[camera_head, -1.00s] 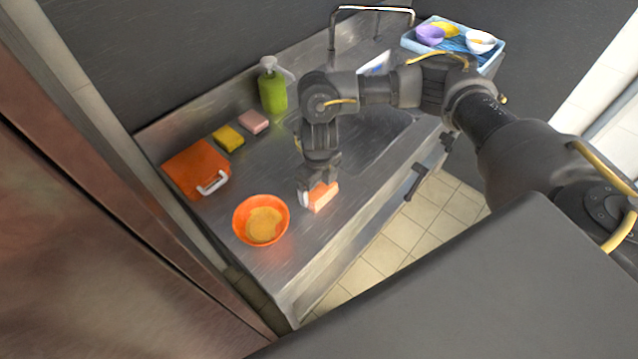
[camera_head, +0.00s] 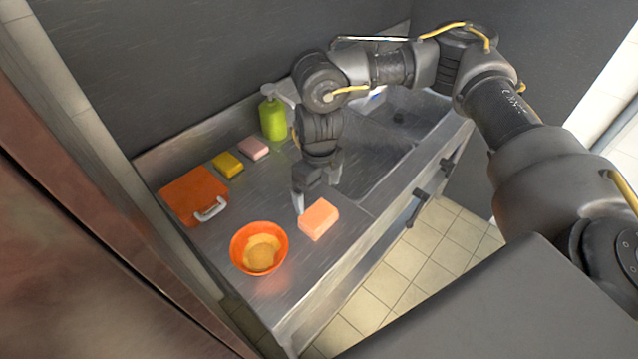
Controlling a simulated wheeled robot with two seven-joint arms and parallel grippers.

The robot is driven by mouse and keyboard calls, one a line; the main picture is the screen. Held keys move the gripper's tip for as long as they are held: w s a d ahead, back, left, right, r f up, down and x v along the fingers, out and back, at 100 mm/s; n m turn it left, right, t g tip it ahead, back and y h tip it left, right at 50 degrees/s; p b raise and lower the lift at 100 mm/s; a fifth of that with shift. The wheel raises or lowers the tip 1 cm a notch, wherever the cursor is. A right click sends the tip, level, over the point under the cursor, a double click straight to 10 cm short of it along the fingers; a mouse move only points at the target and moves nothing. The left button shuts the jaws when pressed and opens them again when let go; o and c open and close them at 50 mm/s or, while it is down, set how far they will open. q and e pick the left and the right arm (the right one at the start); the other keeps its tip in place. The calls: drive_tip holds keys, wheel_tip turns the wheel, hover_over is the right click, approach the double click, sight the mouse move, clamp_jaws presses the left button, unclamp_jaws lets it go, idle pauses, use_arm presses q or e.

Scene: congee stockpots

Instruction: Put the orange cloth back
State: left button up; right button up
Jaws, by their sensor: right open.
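The orange cloth (camera_head: 318,220) is a light orange block-like piece lying on the steel counter, right of the orange bowl and near the counter's front edge. My right gripper (camera_head: 317,197) is just above and behind the cloth, pointing down. Its fingers are apart and nothing is between them. The cloth lies free on the counter. My left gripper is not in view.
An orange bowl (camera_head: 258,248) with yellowish contents stands left of the cloth. An orange board (camera_head: 192,194) with a white handle, a yellow sponge (camera_head: 228,164), a pink sponge (camera_head: 253,147) and a green soap bottle (camera_head: 272,119) line the back. The sink (camera_head: 385,150) is right.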

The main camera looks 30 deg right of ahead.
drive_tip(key=shift+r, duration=1.35)
drive_tip(key=shift+r, duration=0.1)
